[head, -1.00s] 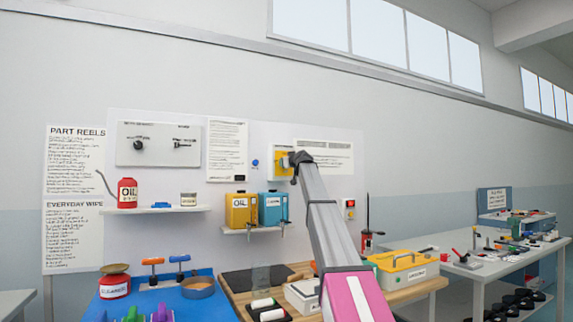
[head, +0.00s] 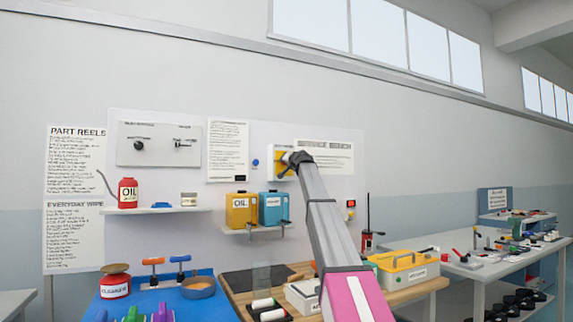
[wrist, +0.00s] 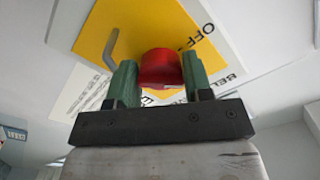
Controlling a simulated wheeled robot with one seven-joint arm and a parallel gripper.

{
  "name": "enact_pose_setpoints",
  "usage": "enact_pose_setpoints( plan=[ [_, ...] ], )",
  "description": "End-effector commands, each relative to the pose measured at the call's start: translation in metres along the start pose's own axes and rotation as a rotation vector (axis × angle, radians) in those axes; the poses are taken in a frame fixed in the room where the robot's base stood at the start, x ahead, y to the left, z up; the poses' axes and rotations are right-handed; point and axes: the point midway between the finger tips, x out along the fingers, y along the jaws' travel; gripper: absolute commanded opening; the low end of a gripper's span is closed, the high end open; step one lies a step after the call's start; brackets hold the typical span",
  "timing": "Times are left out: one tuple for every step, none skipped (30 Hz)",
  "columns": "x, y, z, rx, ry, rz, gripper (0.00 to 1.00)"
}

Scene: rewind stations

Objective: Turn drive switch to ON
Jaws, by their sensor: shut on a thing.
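The drive switch appears to be a red knob (wrist: 161,68) on a yellow plate (wrist: 108,28) in the wrist view. The plate carries the word OFF at its upper right; other lettering is partly hidden. My gripper (wrist: 160,82) is shut on the red knob, with one green finger on each side. In the head view the yellow plate (head: 281,160) is on the white wall board, and my gripper (head: 297,160) covers its right part. The knob is hidden there, and its exact setting cannot be told.
A grey bent rod (wrist: 111,50) stands out beside the knob. Below the plate, a shelf (head: 252,228) holds a yellow can (head: 241,210) and a blue can (head: 273,208). A red-buttoned box (head: 350,208) is right of my arm. The bench below is crowded.

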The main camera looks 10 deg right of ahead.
Motion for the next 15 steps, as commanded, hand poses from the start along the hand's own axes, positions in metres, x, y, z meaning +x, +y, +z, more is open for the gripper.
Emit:
enact_pose_setpoints(
  plan=[
    [-0.0004,0.0,0.0007,0.02,-0.002,0.0,0.22],
    [-0.0003,-0.0001,0.0006,0.03,-0.002,0.0,0.22],
    [-0.0004,-0.0001,0.0007,0.044,-0.002,0.0,0.22],
    [-0.0004,-0.0001,0.0007,0.053,-0.002,0.0,0.22],
    [-0.0004,-0.0001,0.0007,0.06,-0.002,0.0,0.22],
    [-0.0004,-0.0002,0.0007,0.069,-0.002,0.0,0.22],
    [-0.0004,-0.0002,0.0007,0.075,-0.002,0.0,0.22],
    [-0.0004,-0.0002,0.0007,0.08,-0.002,0.0,0.22],
    [-0.0004,-0.0002,0.0007,0.085,-0.002,0.0,0.22],
    [-0.0004,-0.0002,0.0007,0.087,-0.002,0.0,0.22],
    [-0.0004,-0.0002,0.0007,0.09,-0.002,0.0,0.22],
    [-0.0004,-0.0002,0.0007,0.092,-0.002,0.0,0.22],
    [-0.0004,-0.0002,0.0007,0.093,-0.002,0.0,0.22],
    [-0.0004,-0.0002,0.0007,0.093,-0.002,0.0,0.22],
    [-0.0005,-0.0002,0.0008,0.094,-0.002,0.0,0.22]
  ],
)
